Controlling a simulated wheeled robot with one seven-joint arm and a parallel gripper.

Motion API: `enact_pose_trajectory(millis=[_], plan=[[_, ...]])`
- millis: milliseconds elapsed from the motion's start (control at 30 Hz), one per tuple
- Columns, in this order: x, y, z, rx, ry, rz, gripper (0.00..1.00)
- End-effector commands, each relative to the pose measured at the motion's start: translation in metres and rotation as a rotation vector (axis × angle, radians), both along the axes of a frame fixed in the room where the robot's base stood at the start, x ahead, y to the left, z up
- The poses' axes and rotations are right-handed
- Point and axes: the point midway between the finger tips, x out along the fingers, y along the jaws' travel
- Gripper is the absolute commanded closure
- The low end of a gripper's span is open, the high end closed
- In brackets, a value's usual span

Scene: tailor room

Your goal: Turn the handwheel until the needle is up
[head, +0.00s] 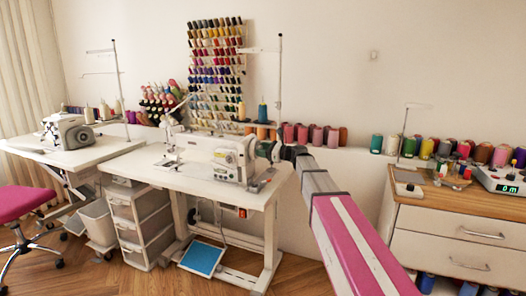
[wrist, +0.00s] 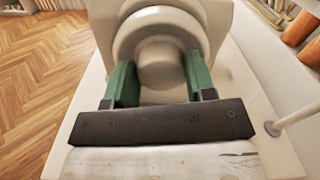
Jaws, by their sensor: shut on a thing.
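The white sewing machine (head: 205,157) stands on the middle table. Its cream round handwheel (wrist: 160,22) faces my wrist camera at the machine's right end. My gripper (wrist: 160,68) has its two green fingers on either side of the handwheel's protruding hub, shut on it. In the head view my gripper (head: 268,150) is at the machine's right end, and the wheel is mostly hidden behind it. The needle is at the machine's left end, too small to make out, so its height cannot be told.
The white sewing table (head: 150,176) has a drawer unit (head: 138,222) under it and a blue-topped pedal (head: 202,259) below. A thread stand pole (head: 280,85) rises close behind my gripper. Thread cones line the wall ledge. A wooden dresser (head: 455,220) stands at right.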

Motion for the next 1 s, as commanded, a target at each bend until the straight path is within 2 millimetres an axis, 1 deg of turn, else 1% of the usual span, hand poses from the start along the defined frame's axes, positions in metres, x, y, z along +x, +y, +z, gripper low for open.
enact_pose_trajectory(millis=[1000], plan=[[-0.0047,0.0012,-0.0041,-0.33,-0.908,0.001,0.73]])
